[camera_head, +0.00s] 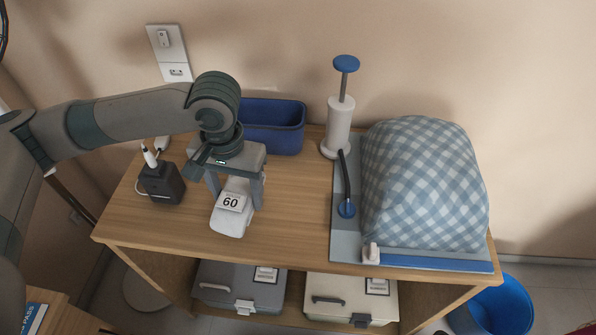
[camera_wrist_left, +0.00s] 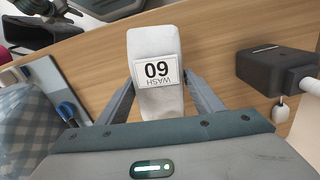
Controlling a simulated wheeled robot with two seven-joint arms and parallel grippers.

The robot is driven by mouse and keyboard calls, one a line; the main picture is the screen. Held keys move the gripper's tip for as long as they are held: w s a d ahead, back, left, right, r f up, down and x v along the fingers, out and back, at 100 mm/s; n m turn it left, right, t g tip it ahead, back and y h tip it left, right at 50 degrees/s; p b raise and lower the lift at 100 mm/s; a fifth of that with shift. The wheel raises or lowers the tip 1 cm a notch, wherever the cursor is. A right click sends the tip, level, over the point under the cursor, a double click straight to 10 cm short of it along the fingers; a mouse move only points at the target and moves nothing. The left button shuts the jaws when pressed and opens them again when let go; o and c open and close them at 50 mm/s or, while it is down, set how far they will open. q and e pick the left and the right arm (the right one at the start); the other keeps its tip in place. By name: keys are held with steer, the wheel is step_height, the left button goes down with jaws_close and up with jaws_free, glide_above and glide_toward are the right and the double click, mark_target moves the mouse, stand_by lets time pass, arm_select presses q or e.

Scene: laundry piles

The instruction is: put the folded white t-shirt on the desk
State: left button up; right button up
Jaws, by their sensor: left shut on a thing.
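The folded white t-shirt (camera_head: 230,215) is a small white bundle with a label reading "60". It is at or just above the left part of the wooden desk (camera_head: 290,225); I cannot tell whether it touches the top. My left gripper (camera_head: 234,197) reaches down over it and is shut on it. In the left wrist view the t-shirt (camera_wrist_left: 155,95) lies between the two fingers, with the label reading "WASH 60" upside down.
A black box (camera_head: 162,184) stands left of the gripper, and a blue bin (camera_head: 272,128) behind it. A white pump (camera_head: 340,125) and a blue checked bundle (camera_head: 425,185) on a mat fill the right. Two lidded boxes (camera_head: 240,285) (camera_head: 350,297) sit below. The desk's front middle is clear.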

mark_target(247, 181)
arm_select(q)
steer(key=d+r+m+p, duration=0.1)
steer(key=d+r+p, duration=0.2)
steer(key=d+p, duration=0.2)
steer(key=s+d+r+m+p, duration=0.1)
steer(key=d+r+m+p, duration=0.1)
steer(key=d+r+p, duration=0.2)
steer(key=d+p, duration=0.1)
steer(key=d, duration=0.2)
arm_select(e)
steer(key=s+d+r+g, duration=0.1)
steer(key=s+d+r, duration=0.1)
steer(key=s, duration=1.2)
steer(key=shift+s+d, duration=0.15)
steer(key=shift+d, duration=0.15)
arm_select(q)
steer(key=w+a+f+p, duration=0.1)
steer(key=a+f, duration=0.1)
steer(key=a, duration=0.1)
steer(key=w+a+f, duration=0.2)
steer(key=a, duration=0.2)
steer(key=w+a+f+p, duration=0.1)
steer(key=a+f, duration=0.2)
steer(key=shift+w+a+p, duration=0.3)
arm_select(e)
step_height(247, 181, up, 2)
steer(key=shift+r, duration=0.2)
